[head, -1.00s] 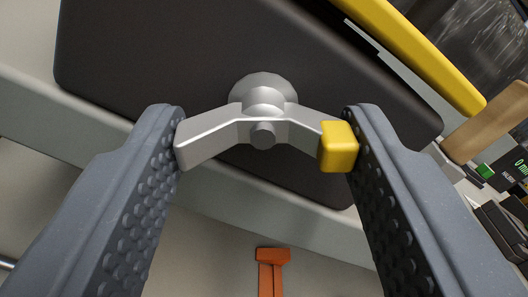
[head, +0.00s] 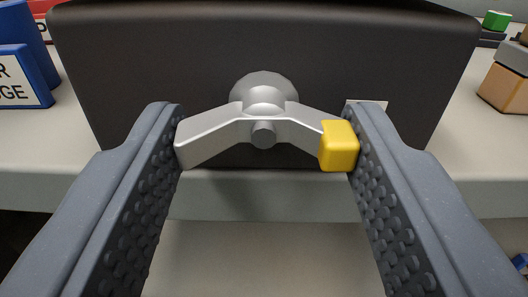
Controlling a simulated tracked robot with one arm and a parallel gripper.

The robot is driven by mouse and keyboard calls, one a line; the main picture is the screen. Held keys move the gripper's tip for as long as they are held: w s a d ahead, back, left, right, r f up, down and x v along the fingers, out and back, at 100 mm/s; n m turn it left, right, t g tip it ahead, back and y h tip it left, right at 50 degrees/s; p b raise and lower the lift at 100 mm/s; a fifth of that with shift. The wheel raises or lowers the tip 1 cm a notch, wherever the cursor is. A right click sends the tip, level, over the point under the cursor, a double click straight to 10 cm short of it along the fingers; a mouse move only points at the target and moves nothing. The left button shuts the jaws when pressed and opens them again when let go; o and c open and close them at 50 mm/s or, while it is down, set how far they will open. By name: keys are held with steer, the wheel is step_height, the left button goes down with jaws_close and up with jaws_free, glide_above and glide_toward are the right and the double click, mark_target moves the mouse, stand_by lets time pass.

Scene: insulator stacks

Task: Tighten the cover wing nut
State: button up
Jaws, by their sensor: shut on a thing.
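The wing nut (head: 215,135) is silver, with two wings and a yellow cap (head: 339,147) on its right wing tip. It sits on a round silver boss in front of the dark cover (head: 390,60). My gripper (head: 265,145) is shut on the wing nut, its left finger touching the left wing tip and its right finger against the yellow cap. The wings lie about level between the fingers. The cover stands upright and looks nearly level in the picture. The thread behind the nut is hidden.
A pale ledge (head: 265,197) runs below the cover. A blue block with a white label (head: 22,80) stands at the left. An orange-tan block (head: 505,88) and a green-topped item (head: 497,19) are at the right. A small pale patch shows behind the right finger.

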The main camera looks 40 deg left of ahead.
steer(key=shift+w+d+r+m, duration=0.1)
steer(key=shift+r+m, duration=0.05)
steer(key=shift+m, duration=0.15)
steer(key=o, duration=1)
steer(key=shift+c, duration=0.2)
steer(key=p+v, duration=0.1)
steer(key=v, duration=1.2)
steer(key=shift+s+d, duration=0.25)
steer(key=shift+s, duration=0.1)
